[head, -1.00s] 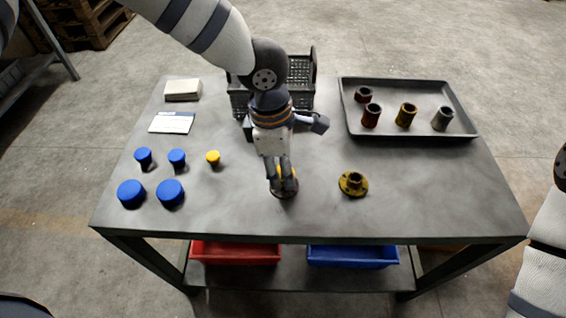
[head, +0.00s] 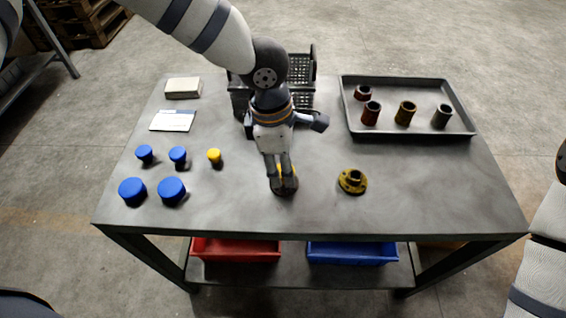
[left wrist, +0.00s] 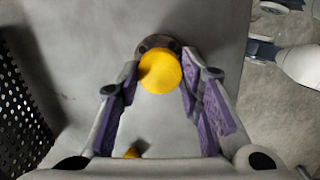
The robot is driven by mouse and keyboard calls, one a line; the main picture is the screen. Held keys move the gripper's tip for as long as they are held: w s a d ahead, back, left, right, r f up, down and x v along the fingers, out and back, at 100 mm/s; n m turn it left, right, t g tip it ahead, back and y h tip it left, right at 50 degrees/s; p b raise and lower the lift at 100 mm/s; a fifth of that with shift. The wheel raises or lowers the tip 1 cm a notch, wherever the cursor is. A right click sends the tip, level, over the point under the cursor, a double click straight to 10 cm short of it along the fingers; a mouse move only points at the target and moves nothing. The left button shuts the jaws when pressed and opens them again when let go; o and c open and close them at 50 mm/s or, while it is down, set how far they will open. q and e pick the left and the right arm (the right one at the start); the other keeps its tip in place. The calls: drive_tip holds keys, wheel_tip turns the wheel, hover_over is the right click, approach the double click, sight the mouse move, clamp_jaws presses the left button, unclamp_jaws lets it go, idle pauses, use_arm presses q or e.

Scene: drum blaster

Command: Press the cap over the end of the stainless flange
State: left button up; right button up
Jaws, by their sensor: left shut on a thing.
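My left gripper (head: 283,183) points down over the front middle of the table, shut on a yellow cap (left wrist: 160,72). In the left wrist view the cap's round top shows between the fingertips. A grey-brown flange (left wrist: 158,42) with bolt holes shows partly behind the cap; its dark base (head: 286,192) also shows below the fingers in the head view. The cap lies over the flange in the picture and hides its end, so I cannot tell how far it is seated. My right gripper is out of view.
A brassy flange (head: 352,181) stands to the right. A loose yellow cap (head: 214,155) and several blue caps (head: 171,188) stand to the left. A black crate (head: 301,100) is behind my gripper. A grey tray (head: 385,84) holds several pipe pieces. The front right tabletop is clear.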

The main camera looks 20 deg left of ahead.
use_arm(q)
drive_tip(key=shift+f, duration=0.45)
idle(0.4)
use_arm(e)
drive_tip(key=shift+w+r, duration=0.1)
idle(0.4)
use_arm(q)
drive_tip(key=shift+f, duration=0.3)
idle(0.4)
drive_tip(key=o, duration=1.4)
drive_tip(key=shift+c, duration=0.2)
drive_tip(key=shift+r+p, duration=0.65)
drive_tip(key=shift+r, duration=1.9)
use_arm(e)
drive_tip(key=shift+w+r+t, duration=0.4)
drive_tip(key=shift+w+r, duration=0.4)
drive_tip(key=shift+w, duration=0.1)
